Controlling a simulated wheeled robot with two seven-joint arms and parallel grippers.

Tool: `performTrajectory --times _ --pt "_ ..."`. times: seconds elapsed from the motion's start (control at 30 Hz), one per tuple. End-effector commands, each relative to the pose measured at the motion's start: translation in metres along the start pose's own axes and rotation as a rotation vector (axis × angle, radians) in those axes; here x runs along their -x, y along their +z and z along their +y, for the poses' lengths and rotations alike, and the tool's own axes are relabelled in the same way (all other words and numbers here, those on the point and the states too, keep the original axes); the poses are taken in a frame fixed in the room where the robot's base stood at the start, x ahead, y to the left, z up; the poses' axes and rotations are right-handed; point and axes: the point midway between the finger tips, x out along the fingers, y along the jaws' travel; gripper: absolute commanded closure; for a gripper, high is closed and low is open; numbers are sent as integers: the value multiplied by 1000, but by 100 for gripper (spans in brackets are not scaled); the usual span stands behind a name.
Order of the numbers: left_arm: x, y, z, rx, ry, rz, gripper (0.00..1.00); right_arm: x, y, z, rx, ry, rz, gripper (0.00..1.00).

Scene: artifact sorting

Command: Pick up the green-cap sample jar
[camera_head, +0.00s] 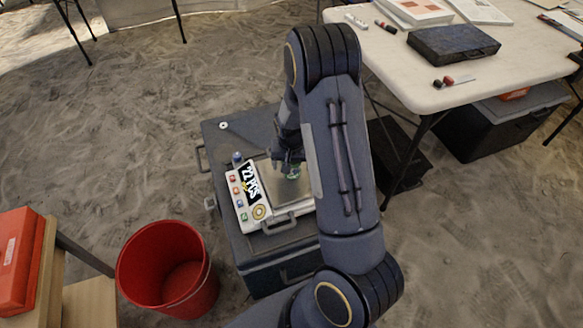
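A small green shape, which looks like the green cap of the sample jar (294,173), shows at the fingertips of my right gripper (288,165). My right arm comes up from the bottom and bends down to the scale. My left gripper is out of view.
The scale stands on a dark grey case (225,135) with side handles. A small blue-topped item (237,157) stands beside the scale. A red bucket (168,262) is at the lower left. A white table (520,65) with a black case (453,44) is at the right.

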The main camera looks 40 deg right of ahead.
Motion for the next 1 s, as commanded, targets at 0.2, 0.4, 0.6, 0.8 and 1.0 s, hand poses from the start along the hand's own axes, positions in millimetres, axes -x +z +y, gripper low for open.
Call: performTrajectory --times 0.2,0.4,0.6,0.8,1.0 --pt "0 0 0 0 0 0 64 0 0 0 0 0 0 38" --pt "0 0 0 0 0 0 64 0 0 0 0 0 -1 65" --pt "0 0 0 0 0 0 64 0 0 0 0 0 -1 70" --pt "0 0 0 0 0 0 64 1 0 0 0 0 0 75" --pt "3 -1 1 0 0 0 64 10 -1 -1 1 -1 1 75"
